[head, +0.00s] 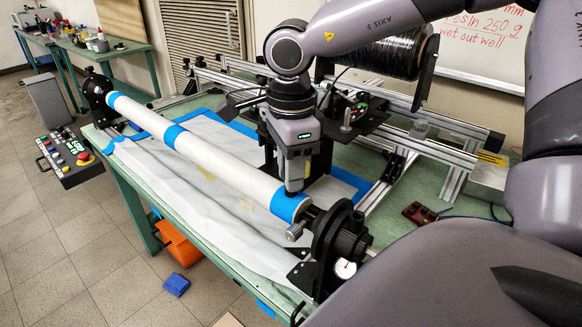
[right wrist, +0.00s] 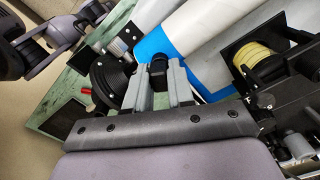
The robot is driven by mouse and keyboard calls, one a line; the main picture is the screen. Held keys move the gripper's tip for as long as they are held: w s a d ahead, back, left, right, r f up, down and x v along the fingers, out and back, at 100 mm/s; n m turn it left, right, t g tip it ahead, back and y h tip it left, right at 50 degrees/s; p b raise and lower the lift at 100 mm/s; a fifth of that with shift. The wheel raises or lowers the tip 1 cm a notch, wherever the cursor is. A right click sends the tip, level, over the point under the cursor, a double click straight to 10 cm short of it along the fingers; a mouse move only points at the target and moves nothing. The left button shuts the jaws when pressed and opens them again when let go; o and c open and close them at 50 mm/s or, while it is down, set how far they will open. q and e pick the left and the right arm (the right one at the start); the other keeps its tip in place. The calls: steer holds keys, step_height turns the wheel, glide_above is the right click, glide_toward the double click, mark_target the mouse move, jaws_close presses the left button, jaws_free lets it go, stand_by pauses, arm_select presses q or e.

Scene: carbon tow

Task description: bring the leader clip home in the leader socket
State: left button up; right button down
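My right gripper (head: 294,185) points down at the near end of the white mandrel tube (head: 235,172), over its blue tape band (head: 288,206). In the right wrist view its two grey fingers (right wrist: 158,78) are closed on a small black piece (right wrist: 159,70), which looks like the leader clip. The piece is in front of the blue tape (right wrist: 153,45); whether it touches the tube is unclear. I cannot make out the leader socket; the gripper hides part of the tube end. My left gripper does not show in the head view.
A black chuck (head: 343,238) with a metal knob stands just right of the tube end. Behind the gripper are aluminium rails (head: 430,150) and a black spool (head: 385,55). White sheeting (head: 190,205) covers the green bench. A control box (head: 68,158) is at the left.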

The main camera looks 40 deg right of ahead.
steer(key=c, duration=1.6)
jaws_free()
jaws_close()
